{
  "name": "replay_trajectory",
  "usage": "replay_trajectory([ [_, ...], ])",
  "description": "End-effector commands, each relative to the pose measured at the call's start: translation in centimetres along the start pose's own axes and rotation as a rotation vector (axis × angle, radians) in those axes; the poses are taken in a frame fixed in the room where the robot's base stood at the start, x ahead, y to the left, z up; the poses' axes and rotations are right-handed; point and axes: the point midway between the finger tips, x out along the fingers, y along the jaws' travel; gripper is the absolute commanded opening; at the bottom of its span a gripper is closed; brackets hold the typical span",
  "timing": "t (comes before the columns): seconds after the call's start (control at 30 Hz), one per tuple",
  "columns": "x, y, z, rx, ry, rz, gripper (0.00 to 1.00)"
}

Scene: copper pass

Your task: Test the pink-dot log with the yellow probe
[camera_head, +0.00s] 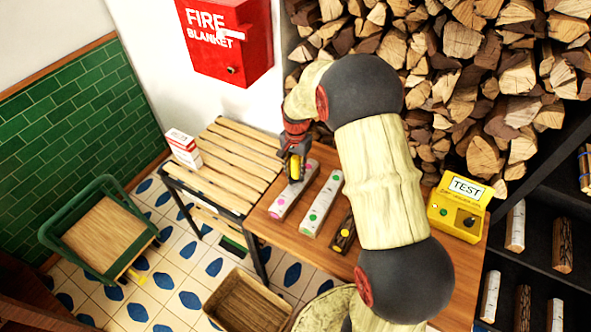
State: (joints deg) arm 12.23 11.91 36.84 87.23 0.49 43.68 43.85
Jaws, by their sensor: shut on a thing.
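The pink-dot log (284,204) is a pale birch-like piece with pink dots, lying on the wooden table at its left side. My gripper (295,160) points down over the far part of this log and is shut on the yellow probe (295,168). The probe is held upright, its lower end at the log's upper face. I cannot tell whether the tip touches the log. A yellow box marked TEST (459,206) stands at the table's right.
A pale log with green dots (322,204) and a dark log with a yellow dot (345,232) lie to the right. My arm hides the table's middle. A slatted bench (226,165) with a red-and-white box (183,148) adjoins the left. Stacked firewood (460,60) stands behind.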

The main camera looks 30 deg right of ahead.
Motion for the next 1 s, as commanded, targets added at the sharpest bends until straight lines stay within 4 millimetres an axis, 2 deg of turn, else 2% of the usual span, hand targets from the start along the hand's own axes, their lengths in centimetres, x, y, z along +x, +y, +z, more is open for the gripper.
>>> replay_trajectory([
  [1.0,0.79,-0.01,-0.02,0.0,0.0,0.0,0.0],
])
